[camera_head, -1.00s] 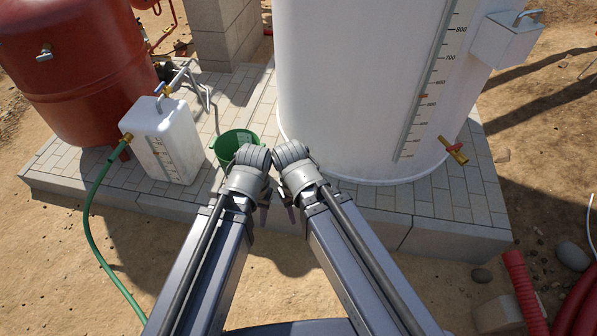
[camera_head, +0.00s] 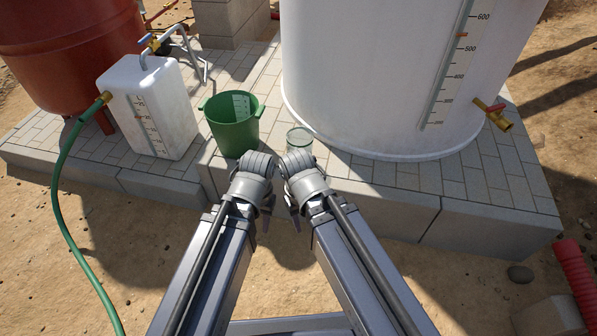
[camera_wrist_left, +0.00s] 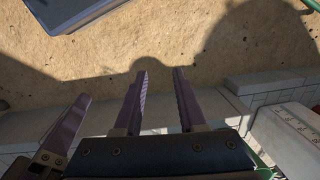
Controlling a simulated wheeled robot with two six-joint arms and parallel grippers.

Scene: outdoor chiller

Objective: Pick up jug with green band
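A small clear glass vessel (camera_head: 299,141) stands on the paving just beyond my wrists, by the foot of the white tank. Its lower part is partly hidden by my arms, and I cannot make out a green band on it. My left gripper (camera_head: 265,222) hangs at the end of the left arm, short of the platform edge. In the left wrist view its two fingers (camera_wrist_left: 161,74) are apart with nothing between them. My right gripper (camera_head: 293,218) hangs close beside it, mostly hidden; one finger, seemingly its own, shows in the left wrist view (camera_wrist_left: 75,122).
A green bucket (camera_head: 233,132) with a scale stands left of the glass vessel. A white canister (camera_head: 155,115) with a green hose (camera_head: 70,205) is further left. The large white tank (camera_head: 375,80) blocks the back. The platform's raised edge (camera_head: 385,217) lies ahead.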

